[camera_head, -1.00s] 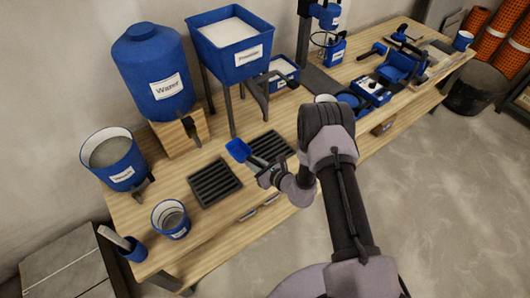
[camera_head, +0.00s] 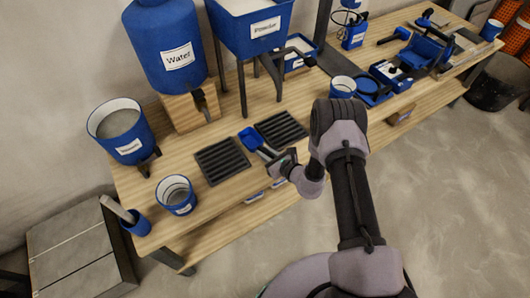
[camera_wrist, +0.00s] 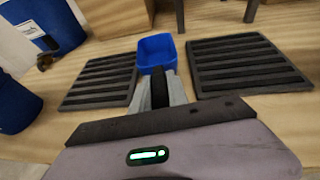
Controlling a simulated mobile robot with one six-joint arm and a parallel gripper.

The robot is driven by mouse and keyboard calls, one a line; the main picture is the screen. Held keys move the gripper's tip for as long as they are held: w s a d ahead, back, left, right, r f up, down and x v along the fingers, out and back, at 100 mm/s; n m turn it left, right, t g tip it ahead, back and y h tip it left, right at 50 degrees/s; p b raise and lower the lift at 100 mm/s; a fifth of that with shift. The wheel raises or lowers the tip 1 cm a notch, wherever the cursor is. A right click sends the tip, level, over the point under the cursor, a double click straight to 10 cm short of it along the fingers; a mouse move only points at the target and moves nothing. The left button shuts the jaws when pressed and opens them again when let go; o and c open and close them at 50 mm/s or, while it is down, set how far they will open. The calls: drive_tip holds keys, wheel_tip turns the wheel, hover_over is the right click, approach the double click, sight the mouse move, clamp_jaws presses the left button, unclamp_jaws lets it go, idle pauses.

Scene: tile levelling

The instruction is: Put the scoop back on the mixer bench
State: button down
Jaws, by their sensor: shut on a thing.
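The scoop (camera_head: 250,138) has a blue square head and a dark handle. My gripper (camera_head: 272,158) is shut on its handle. In the head view the scoop's head lies over the gap between two dark slatted grates on the wooden mixer bench (camera_head: 150,220). In the wrist view the blue scoop head (camera_wrist: 156,50) points away from me, between the left grate (camera_wrist: 102,80) and the right grate (camera_wrist: 245,62). The scoop looks close to the bench top; I cannot tell whether it touches. My gripper hides part of the handle.
A blue water tank (camera_head: 165,45) and a powder hopper (camera_head: 252,40) on legs stand behind the grates. A blue bucket (camera_head: 118,130) and a small pail (camera_head: 175,195) stand to the left. A blue-and-white cup (camera_head: 342,87) stands to the right.

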drive_tip(key=shift+f+b, duration=0.5)
drive_tip(key=shift+f, duration=0.05)
drive_tip(key=c, duration=1.2)
unclamp_jaws()
drive_tip(key=shift+s+r, duration=0.1)
